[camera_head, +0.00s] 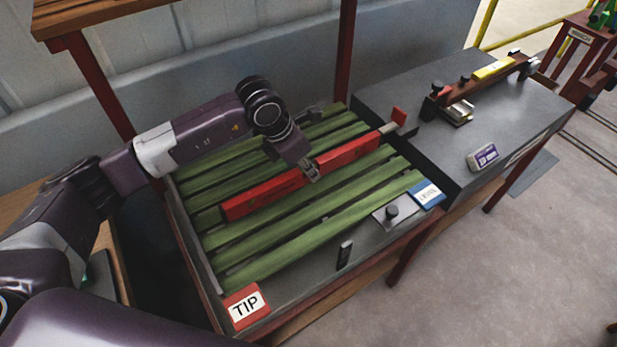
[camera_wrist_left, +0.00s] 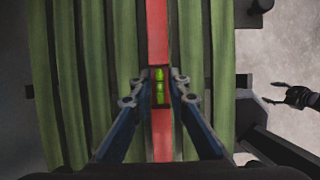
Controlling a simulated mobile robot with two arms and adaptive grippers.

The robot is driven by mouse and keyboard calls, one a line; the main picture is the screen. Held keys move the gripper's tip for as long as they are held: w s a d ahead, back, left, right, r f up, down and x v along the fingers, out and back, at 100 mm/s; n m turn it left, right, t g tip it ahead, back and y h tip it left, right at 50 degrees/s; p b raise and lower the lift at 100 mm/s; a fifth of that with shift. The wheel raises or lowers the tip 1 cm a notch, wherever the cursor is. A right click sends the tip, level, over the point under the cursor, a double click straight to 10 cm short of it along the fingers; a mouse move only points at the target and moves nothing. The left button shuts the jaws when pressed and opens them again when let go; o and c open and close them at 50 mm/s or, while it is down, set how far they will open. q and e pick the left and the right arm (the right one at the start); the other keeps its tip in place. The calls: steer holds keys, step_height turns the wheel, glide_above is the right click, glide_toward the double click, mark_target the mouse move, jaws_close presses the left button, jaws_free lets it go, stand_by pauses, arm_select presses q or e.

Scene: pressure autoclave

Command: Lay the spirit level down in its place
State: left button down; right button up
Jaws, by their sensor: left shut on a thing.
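The spirit level (camera_head: 345,155) is a long red bar with a pale right end, lengthwise along the green slats (camera_head: 320,225) of the bench. My left gripper (camera_head: 313,174) comes down over its middle and is shut on it. In the left wrist view my left gripper's fingers (camera_wrist_left: 155,95) flank the level (camera_wrist_left: 159,25) at its bright green vial. The slats show under it there. I cannot tell whether the level touches the slats or hovers just above. A dark claw in the wrist view, apparently my right gripper (camera_wrist_left: 287,94), has its fingers apart and empty, beyond the slats.
A red "TIP" label (camera_head: 246,305), a blue label (camera_head: 428,194) and a grey plate with a black knob (camera_head: 392,212) are along the front edge. A red block (camera_head: 399,116) is near the level's right end. A grey table (camera_head: 510,110) with a tool adjoins at right.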

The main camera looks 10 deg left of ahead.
mark_target(308, 181)
arm_select(q)
steer(key=shift+f, duration=0.25)
step_height(308, 181, down, 4)
steer(key=shift+r+p, duration=0.25)
steer(key=shift+p, duration=0.15)
steer(key=shift+w+f, duration=0.1)
steer(key=shift+f, duration=0.15)
steer(key=c, duration=1.8)
jaws_free()
steer(key=shift+f, duration=0.1)
steer(key=shift+c, duration=0.2)
arm_select(e)
steer(key=shift+s+r, duration=0.15)
steer(key=shift+r, duration=0.3)
